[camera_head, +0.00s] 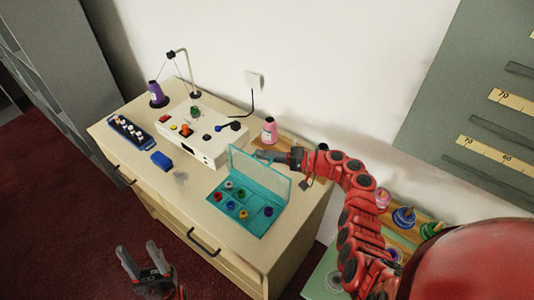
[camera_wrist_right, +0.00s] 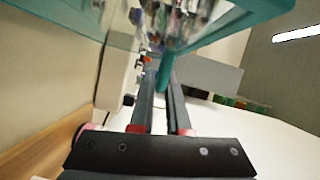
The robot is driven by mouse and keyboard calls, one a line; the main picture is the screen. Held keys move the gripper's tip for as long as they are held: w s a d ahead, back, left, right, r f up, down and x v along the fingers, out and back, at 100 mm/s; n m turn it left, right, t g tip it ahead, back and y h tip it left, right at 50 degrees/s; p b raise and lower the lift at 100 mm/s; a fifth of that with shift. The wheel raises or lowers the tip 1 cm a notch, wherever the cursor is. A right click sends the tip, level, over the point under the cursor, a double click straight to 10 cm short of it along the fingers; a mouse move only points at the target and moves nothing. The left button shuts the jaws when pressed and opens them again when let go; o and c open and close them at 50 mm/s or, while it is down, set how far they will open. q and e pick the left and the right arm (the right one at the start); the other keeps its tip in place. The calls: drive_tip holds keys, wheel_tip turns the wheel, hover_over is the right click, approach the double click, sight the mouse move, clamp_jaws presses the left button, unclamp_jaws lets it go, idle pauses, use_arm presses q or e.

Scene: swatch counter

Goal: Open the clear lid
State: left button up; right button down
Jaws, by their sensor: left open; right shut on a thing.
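A teal box (camera_head: 226,219) with several coloured round pieces in its compartments sits on the counter. Its clear lid (camera_head: 262,178), framed in teal, stands raised along the box's back edge. My right gripper (camera_head: 262,155) reaches in from the right and is shut on the lid's upper rim. In the right wrist view the two dark fingers (camera_wrist_right: 160,92) close around a teal bar of the lid (camera_wrist_right: 167,68). My left gripper (camera_head: 136,258) is open and empty, low in front of the counter and away from the box.
Behind the box stand a white sewing machine (camera_head: 203,148) and a pink thread cone (camera_head: 269,131). A blue block (camera_head: 161,160) and a dark tray (camera_head: 130,131) of small bobbins lie to the left. The counter (camera_head: 185,193) left of the box is mostly clear.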

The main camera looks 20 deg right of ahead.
drive_tip(key=shift+f, duration=0.2)
drive_tip(key=c, duration=0.9)
unclamp_jaws()
drive_tip(key=shift+d+r, duration=0.1)
drive_tip(key=b+v, duration=0.5)
drive_tip(key=v, duration=1.2)
drive_tip(key=shift+d+b, duration=0.1)
drive_tip(key=shift+b, duration=0.2)
